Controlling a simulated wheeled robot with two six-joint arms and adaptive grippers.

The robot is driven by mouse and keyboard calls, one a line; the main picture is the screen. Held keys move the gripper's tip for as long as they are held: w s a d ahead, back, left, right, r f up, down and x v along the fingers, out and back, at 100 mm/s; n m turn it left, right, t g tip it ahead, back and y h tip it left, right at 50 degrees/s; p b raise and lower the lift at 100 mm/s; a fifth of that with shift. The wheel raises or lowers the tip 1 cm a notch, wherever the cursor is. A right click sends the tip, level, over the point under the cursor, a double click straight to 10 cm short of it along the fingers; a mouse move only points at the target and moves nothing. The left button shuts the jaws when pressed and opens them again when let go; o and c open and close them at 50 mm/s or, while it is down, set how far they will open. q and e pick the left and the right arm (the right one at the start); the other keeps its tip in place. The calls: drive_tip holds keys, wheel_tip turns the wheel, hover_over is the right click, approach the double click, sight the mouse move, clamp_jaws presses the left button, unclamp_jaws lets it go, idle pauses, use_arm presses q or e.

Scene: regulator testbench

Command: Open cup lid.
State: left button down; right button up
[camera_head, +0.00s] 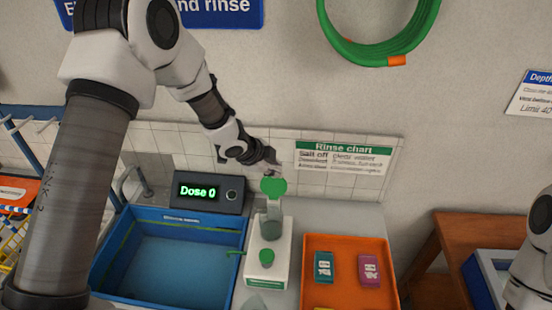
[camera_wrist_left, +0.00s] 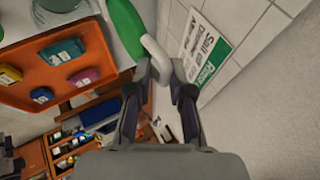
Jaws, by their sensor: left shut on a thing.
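The clear cup (camera_head: 271,228) with grey-green contents stands on a white base unit (camera_head: 254,271). Its green lid (camera_head: 273,187) shows above the cup as a broad face turned toward the head camera, so it looks tilted up. In the left wrist view the lid (camera_wrist_left: 126,28) is a green shape with a pale curved handle (camera_wrist_left: 153,48) beside it. My left gripper (camera_head: 270,158) is just above the lid. In the wrist view its fingers (camera_wrist_left: 158,75) are shut on the pale handle. Whether the lid still touches the cup's rim is unclear. My right gripper is out of view.
A blue basin (camera_head: 107,261) lies left of the base unit, with a display box reading "Dose 0" (camera_head: 209,193) behind it. An orange tray (camera_head: 346,242) with small packets stands to the right. A tiled wall with a rinse chart (camera_head: 345,165) is close behind.

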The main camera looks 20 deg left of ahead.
use_arm(q)
drive_tip(key=shift+s+f, duration=0.35)
drive_tip(key=shift+s, duration=0.05)
drive_tip(key=c, duration=1.3)
unclamp_jaws()
drive_tip(key=shift+d, duration=0.1)
drive_tip(key=shift+o, duration=0.4)
drive_tip(key=shift+w+f, duration=0.15)
drive_tip(key=shift+w, duration=0.4)
drive_tip(key=v, duration=1.2)
drive_tip(key=shift+w, duration=0.15)
drive_tip(key=shift+c, duration=0.3)
